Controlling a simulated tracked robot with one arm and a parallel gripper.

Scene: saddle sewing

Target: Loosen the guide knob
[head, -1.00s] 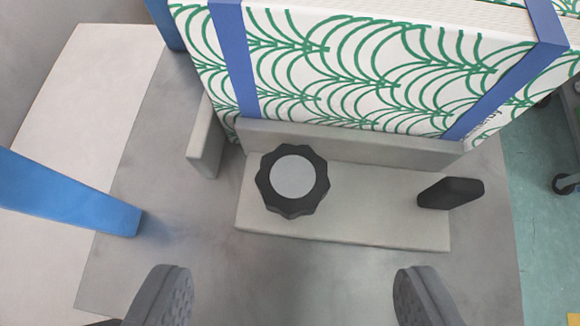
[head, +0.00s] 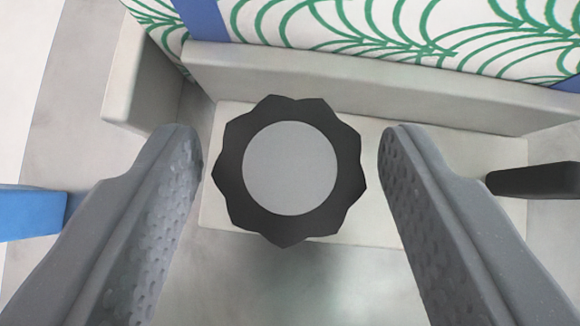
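The guide knob (head: 290,168) is a black scalloped knob with a round grey cap, in the middle of the head view. It sits on a light grey guide block (head: 470,150) with a raised back edge. My gripper (head: 290,160) is open, with one dark grey finger on the left of the knob and one on the right. A gap shows between each fingertip and the knob. I cannot tell the height of the fingertips relative to the knob.
A white book block with green pattern (head: 400,30) and blue straps (head: 203,18) stands behind the guide. A black lever (head: 540,181) is at the right. A blue bar (head: 30,212) is at the left, and a grey upright piece (head: 142,80) at the upper left.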

